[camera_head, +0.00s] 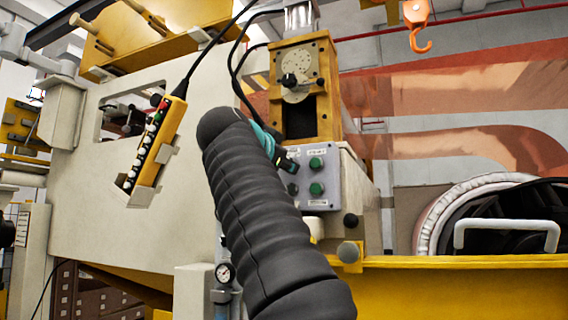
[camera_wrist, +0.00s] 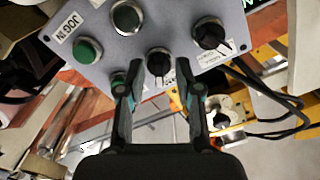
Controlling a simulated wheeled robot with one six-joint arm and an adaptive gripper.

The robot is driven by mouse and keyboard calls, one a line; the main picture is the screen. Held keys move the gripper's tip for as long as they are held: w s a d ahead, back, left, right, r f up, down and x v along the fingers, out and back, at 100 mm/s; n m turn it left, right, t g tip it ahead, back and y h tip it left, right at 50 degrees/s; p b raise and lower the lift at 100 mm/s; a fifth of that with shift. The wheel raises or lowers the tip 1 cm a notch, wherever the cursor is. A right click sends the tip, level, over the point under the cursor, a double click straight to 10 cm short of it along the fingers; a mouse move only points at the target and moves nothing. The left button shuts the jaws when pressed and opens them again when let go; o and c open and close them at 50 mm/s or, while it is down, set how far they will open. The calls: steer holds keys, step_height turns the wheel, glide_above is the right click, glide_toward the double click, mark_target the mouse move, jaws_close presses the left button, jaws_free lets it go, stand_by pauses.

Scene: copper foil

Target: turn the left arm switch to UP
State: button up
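A grey control panel (camera_head: 319,203) sits on the machine's side and fills the top of the wrist view (camera_wrist: 150,35). It carries black rotary switches. One switch (camera_wrist: 158,62) appears just beyond and between my fingertips; another switch (camera_wrist: 209,34) is farther up and right. Their labels are too small to read, so I cannot tell which is the left arm switch. My gripper (camera_wrist: 154,80) is open, its two fingers apart, with nothing visibly held. In the head view my gripper (camera_head: 284,158) is at the panel's left side, partly hidden by my dark arm.
A green button (camera_wrist: 88,50) labelled JOG IN and another round button (camera_wrist: 126,17) are on the panel. A yellow pendant (camera_head: 158,140) with several buttons hangs left. Cables (camera_wrist: 275,115) run right of my fingers. A yellow beam (camera_head: 460,285) lies low at right.

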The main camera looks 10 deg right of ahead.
steer(key=v, duration=1.1)
steer(key=shift+s, duration=0.25)
steer(key=shift+a, duration=0.1)
